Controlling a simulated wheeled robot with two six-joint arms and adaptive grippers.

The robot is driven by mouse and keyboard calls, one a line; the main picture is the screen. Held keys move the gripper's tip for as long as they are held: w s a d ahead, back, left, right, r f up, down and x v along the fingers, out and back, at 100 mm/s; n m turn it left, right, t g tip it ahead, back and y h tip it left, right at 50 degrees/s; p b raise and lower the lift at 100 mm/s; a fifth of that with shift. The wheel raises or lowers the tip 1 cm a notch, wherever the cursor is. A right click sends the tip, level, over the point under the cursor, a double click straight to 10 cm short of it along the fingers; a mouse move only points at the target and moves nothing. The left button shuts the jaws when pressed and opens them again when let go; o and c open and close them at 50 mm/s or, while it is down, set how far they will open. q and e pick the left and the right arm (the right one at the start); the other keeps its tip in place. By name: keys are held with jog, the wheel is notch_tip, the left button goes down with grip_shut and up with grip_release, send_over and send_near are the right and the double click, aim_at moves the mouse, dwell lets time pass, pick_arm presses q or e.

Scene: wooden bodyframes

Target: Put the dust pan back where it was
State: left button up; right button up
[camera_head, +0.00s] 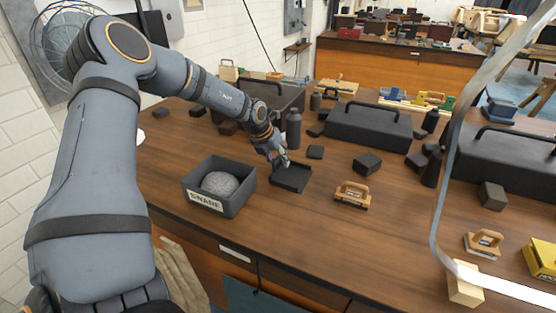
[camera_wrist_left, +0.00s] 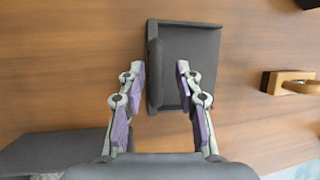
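The dust pan (camera_head: 291,180) is a dark, shallow, square tray lying on the brown wooden table, right of a grey box. My left gripper (camera_head: 280,162) is over its back left side, pointing down. In the left wrist view, the dust pan (camera_wrist_left: 196,85) has a raised dark bar, seemingly its handle, along its left side. The left gripper (camera_wrist_left: 160,70) is open there, with one finger on each side of the bar. I see a gap between fingers and bar; whether either touches is unclear. My right gripper is not in view.
An open grey box (camera_head: 232,204) labelled "SNARE" holds a round grey thing (camera_head: 220,184). A wooden-handled tool (camera_head: 352,194) lies right of the dust pan. A dark bottle (camera_head: 294,130) and several dark blocks stand behind. The front middle of the table is clear.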

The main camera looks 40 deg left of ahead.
pick_arm(q)
jog(key=shift+r, duration=0.5)
jog(key=d+v, duration=0.1)
jog(key=v, duration=1)
jog(key=shift+a, duration=0.5)
jog(key=shift+s+r, duration=0.15)
